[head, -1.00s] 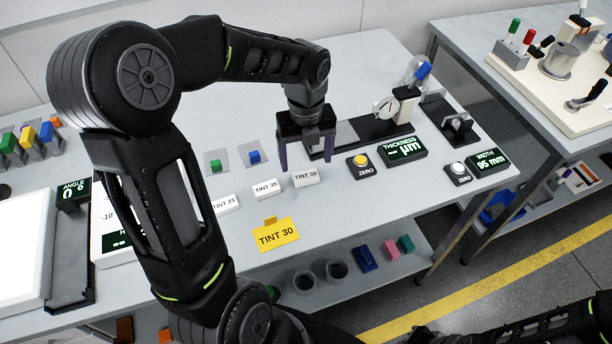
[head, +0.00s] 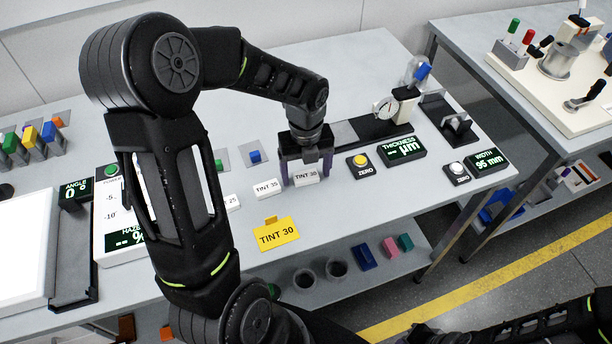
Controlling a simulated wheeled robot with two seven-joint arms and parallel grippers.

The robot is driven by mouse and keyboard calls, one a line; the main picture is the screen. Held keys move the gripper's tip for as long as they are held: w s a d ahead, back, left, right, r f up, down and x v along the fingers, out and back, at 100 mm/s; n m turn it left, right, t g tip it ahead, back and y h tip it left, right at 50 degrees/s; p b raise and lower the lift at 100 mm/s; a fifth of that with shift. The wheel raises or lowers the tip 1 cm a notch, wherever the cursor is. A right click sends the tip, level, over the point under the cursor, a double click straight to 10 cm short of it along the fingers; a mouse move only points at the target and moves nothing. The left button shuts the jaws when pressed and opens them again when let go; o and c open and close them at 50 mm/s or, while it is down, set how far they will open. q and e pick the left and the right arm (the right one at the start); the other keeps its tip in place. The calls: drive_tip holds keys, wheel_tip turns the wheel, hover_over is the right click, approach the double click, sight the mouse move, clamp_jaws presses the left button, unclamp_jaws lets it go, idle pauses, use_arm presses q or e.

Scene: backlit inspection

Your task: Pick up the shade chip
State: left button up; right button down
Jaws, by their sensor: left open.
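The left gripper (head: 305,174) is open, pointing down, with its two purple fingers on either side of the white TINT 30 label (head: 306,176). Any shade chip behind that label is hidden by the gripper; I see nothing held. A chip with a blue block on a grey square (head: 255,156) lies behind the TINT 35 label (head: 267,189). A chip with a green block (head: 218,165) is partly hidden by my left arm.
The thickness gauge (head: 385,108) stands right of the gripper, with a yellow ZERO button (head: 359,160) and thickness display (head: 402,150) in front. A glowing white panel (head: 22,250) is at left. The table's back middle is clear.

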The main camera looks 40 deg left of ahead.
sight(306, 175)
use_arm(q)
drive_tip(key=c, duration=1.4)
drive_tip(key=shift+c, duration=0.2)
drive_tip(key=shift+r, duration=0.1)
wheel_tip(306, 175, up, 10)
drive_tip(key=shift+b, duration=0.45)
